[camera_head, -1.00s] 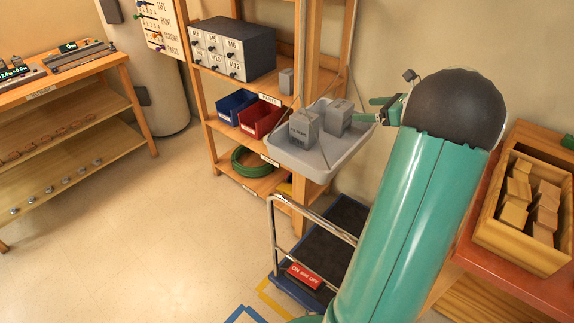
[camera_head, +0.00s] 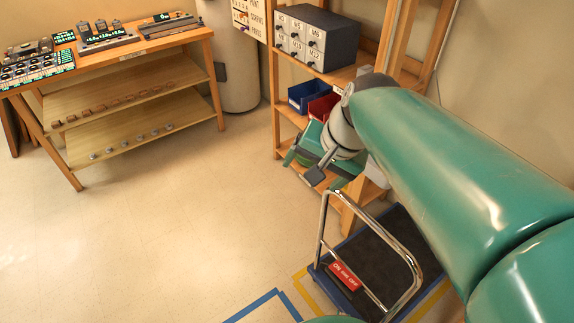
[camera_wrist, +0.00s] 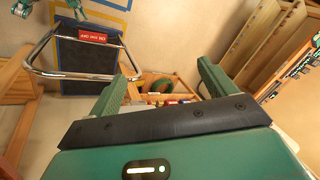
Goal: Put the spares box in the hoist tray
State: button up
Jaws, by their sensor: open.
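My gripper (camera_head: 313,172) is in front of the wooden shelf rack, left of the arm in the head view. In the wrist view its two green fingers (camera_wrist: 163,70) stand wide apart, with nothing held between them. A pale grey edge, seemingly of the hoist tray (camera_head: 377,172), shows just beside my arm; the rest of the tray is hidden behind the arm. I cannot make out the spares box in either current view.
The rack holds a drawer cabinet (camera_head: 316,38), a blue bin (camera_head: 308,95) and a red bin (camera_head: 324,106). A blue trolley (camera_head: 384,255) with a chrome handle stands below my arm. A workbench (camera_head: 150,42) is at the back left. The floor at left is clear.

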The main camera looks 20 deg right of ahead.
jog(key=s+a+f+n+t+h, duration=0.1)
jog(key=s+a+n+h, duration=0.1)
jog(key=s+a+n, duration=0.2)
jog(key=shift+s+n, duration=1.05)
jog(key=shift+n, duration=0.85)
